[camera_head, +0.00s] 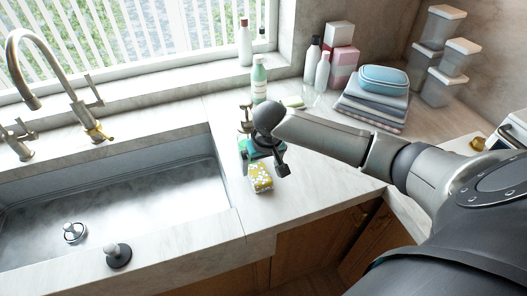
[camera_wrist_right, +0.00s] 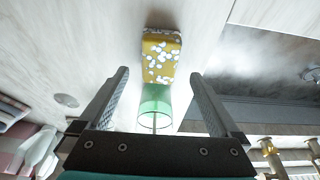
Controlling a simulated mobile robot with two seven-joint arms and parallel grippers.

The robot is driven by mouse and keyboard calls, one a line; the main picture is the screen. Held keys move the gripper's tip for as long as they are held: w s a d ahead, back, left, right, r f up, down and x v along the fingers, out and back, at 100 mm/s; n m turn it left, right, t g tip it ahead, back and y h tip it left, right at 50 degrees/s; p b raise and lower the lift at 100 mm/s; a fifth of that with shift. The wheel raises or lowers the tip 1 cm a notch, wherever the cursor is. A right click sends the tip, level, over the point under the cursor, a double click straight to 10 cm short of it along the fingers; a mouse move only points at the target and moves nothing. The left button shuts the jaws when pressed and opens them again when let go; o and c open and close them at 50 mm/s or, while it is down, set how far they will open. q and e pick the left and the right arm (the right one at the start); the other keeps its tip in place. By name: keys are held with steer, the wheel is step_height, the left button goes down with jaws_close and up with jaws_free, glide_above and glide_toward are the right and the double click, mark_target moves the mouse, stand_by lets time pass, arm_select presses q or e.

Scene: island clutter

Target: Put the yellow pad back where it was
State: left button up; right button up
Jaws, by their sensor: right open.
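The yellow pad (camera_head: 261,178) is a small block with white spots, lying on the pale counter just right of the sink. In the right wrist view the pad (camera_wrist_right: 161,57) shows ahead of the fingertips, in line with the gap between the fingers. My right gripper (camera_head: 266,166) hangs over the counter just behind the pad. In the wrist view the right gripper (camera_wrist_right: 160,76) has its fingers wide apart, with nothing held. A translucent green object (camera_wrist_right: 155,103) shows between the fingers, near the pad; the arm partly hides it in the head view. My left gripper is out of view.
The sink (camera_head: 130,205) is left of the pad, with a dark stopper (camera_head: 118,255) on its front ledge. A green bottle (camera_head: 259,80) and folded cloths (camera_head: 372,108) stand behind. The counter's front right is clear.

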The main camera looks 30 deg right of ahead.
steer(key=v, duration=0.7)
steer(key=shift+r+p, duration=0.2)
steer(key=shift+p, duration=0.25)
steer(key=shift+s+a, duration=0.1)
